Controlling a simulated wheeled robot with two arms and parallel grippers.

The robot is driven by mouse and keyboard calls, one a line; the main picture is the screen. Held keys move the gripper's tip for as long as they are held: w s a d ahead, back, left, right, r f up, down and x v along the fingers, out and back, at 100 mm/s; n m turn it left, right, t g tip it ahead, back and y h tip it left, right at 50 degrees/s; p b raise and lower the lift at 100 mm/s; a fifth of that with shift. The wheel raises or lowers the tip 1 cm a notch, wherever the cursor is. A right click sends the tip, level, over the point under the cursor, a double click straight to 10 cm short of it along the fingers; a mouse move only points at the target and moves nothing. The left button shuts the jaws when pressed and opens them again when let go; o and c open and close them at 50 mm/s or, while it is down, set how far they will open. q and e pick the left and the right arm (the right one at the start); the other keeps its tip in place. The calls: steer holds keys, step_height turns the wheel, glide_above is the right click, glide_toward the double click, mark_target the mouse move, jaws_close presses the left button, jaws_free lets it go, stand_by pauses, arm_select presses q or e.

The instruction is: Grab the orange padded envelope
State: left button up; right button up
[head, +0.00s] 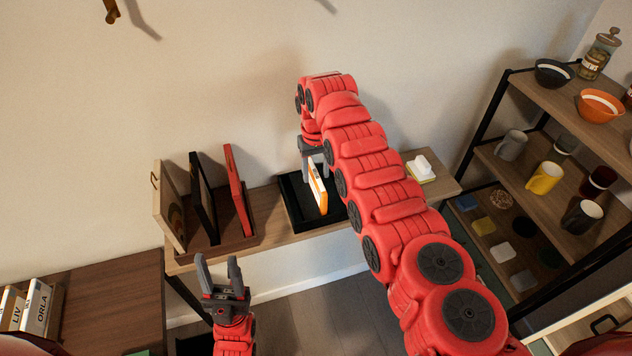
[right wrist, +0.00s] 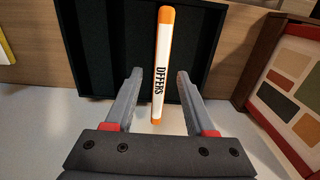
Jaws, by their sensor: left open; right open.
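The orange padded envelope (head: 317,186) stands on edge in a black tray (head: 295,205) on the wall shelf. In the right wrist view its narrow side, marked "OFFERS", faces me with orange ends (right wrist: 160,70). My right gripper (head: 314,165) is open at the envelope; in the right wrist view its two fingers (right wrist: 157,95) lie on either side of the envelope's lower part, with gaps on both sides. My left gripper (head: 220,272) is open and empty, low in front of the shelf, away from the envelope.
A wooden holder (head: 215,245) with several upright frames stands left of the tray. A white and yellow item (head: 420,168) lies on the shelf to the right. A rack (head: 520,165) with mugs and bowls stands at the far right. A brown cabinet (head: 110,300) is at the lower left.

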steer(key=shift+s+f+b, duration=0.1)
steer(key=shift+f+b, duration=0.25)
steer(key=shift+f, duration=0.3)
steer(key=shift+w+f, duration=0.2)
steer(key=shift+f, duration=0.35)
jaws_close()
